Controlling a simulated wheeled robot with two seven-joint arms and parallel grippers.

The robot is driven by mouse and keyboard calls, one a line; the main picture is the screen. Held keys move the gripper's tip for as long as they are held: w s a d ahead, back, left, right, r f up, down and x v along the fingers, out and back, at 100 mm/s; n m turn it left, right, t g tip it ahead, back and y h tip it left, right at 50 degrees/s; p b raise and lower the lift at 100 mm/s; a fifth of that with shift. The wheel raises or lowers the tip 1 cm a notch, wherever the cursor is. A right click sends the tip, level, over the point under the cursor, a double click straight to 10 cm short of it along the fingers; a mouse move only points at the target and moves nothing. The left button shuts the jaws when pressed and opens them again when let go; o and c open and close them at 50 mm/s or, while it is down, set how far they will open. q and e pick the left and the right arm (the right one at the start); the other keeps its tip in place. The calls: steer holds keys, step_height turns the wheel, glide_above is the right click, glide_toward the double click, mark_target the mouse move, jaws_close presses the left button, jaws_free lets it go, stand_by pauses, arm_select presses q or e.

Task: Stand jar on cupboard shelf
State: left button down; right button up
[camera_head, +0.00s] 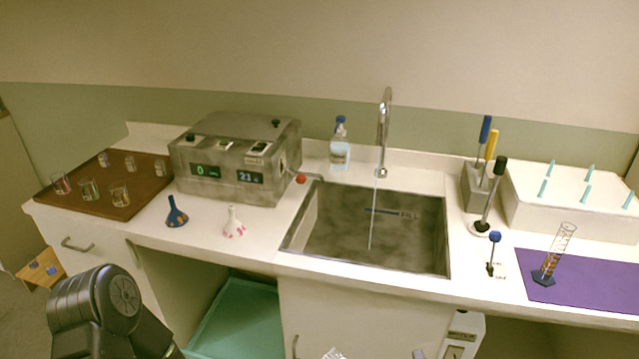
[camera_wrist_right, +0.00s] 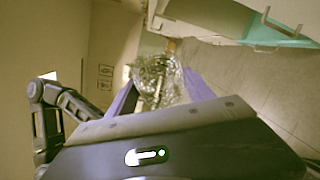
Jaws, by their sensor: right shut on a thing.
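A clear glass jar (camera_wrist_right: 158,78) is between the purple fingers of my right gripper (camera_wrist_right: 155,92) in the right wrist view. The gripper is shut on it, and the jar is held off the floor, tilted in that view. A small glassy piece (camera_head: 334,354) shows at the bottom edge of the head view; I cannot tell if it is the jar. An open cupboard space with a teal surface (camera_head: 238,322) is under the counter in the head view. Teal also shows at the upper right of the wrist view (camera_wrist_right: 282,42). My left gripper is out of view.
The counter holds a brown tray (camera_head: 149,203) with several small glasses, two funnels, a grey device (camera_head: 232,185), a sink (camera_head: 365,255) with running water, and a purple mat (camera_head: 590,282) with a cylinder. Closed white cupboard fronts (camera_head: 370,315) flank the open space.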

step_height(320, 180, down, 5)
steer(key=s, duration=0.2)
step_height(320, 180, up, 18)
steer(key=m+t+h+b, duration=0.3)
steer(key=m+t+h, duration=0.7)
steer(key=m+h, duration=0.5)
glide_above(407, 284)
steer(key=s+a, duration=0.2)
steer(key=s, duration=0.3)
steer(key=shift+w+d+f+n+h, duration=0.1)
steer(key=shift+w+f+n+h, duration=0.1)
steer(key=shift+n+h, duration=0.35)
steer(key=shift+f, duration=0.1)
steer(key=shift+s+f, duration=0.15)
steer(key=shift+f, duration=0.3)
